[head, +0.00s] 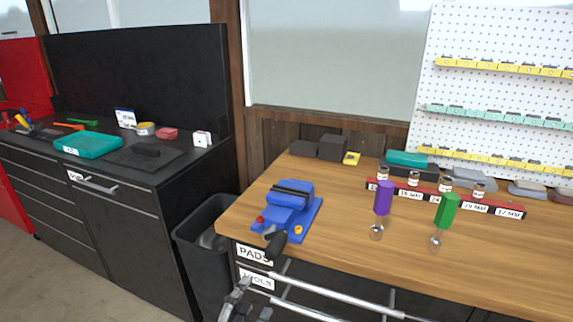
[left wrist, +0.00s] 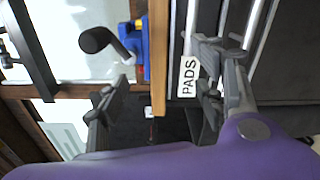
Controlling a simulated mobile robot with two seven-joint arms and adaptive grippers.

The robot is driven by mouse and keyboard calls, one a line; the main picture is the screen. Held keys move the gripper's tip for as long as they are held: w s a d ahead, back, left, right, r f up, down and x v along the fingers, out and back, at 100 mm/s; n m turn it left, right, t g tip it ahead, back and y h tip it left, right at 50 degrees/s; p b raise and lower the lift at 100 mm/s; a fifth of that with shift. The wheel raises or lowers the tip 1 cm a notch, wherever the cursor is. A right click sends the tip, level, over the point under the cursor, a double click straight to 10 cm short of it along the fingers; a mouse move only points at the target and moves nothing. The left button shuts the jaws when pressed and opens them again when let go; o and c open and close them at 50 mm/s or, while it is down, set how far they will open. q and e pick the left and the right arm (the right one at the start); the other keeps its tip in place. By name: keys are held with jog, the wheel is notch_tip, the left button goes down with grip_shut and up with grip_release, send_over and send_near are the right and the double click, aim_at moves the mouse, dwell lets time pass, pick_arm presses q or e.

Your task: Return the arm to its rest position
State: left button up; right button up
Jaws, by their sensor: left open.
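My left gripper (head: 247,303) shows at the bottom edge of the head view, in front of the bench drawers and below the blue vise (head: 291,208). In the left wrist view its two fingers (left wrist: 160,88) stand wide apart with nothing between them touching either one. The drawer label PADS (head: 254,254) is close by, and it also shows in the left wrist view (left wrist: 188,77) beside one finger. Most of the left arm is outside the head view. My right gripper is in neither view.
The wooden bench (head: 340,245) holds the vise, whose black handle (head: 275,246) overhangs the front edge. Drawer bars (head: 335,291) jut out near the gripper. A purple-handled tool (head: 383,197) and green-handled tool (head: 446,210) stand on the bench. A black bin (head: 200,235) stands left.

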pick_arm(q)
jog(key=s+a+f+m+g+y+p, duration=0.1)
jog(key=s+a+f+m+g+y, duration=0.2)
jog(key=s+f+m, duration=0.7)
jog(key=s+a+f+m+g+y+p, duration=0.1)
jog(key=s+a+f+m+g, duration=0.1)
jog(key=s+f, duration=0.4)
jog(key=s+a+f+m+g+y+p, duration=0.1)
jog(key=s+a+f+m+g, duration=0.2)
jog(key=s, duration=1.1)
notch_tip(320, 180, down, 3)
jog(key=shift+a+f+m+y, duration=0.15)
jog(key=shift+a+m+y, duration=0.15)
jog(key=shift+a+m, duration=0.5)
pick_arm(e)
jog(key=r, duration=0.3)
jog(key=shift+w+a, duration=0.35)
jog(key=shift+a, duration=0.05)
pick_arm(q)
jog(key=shift+d, duration=0.1)
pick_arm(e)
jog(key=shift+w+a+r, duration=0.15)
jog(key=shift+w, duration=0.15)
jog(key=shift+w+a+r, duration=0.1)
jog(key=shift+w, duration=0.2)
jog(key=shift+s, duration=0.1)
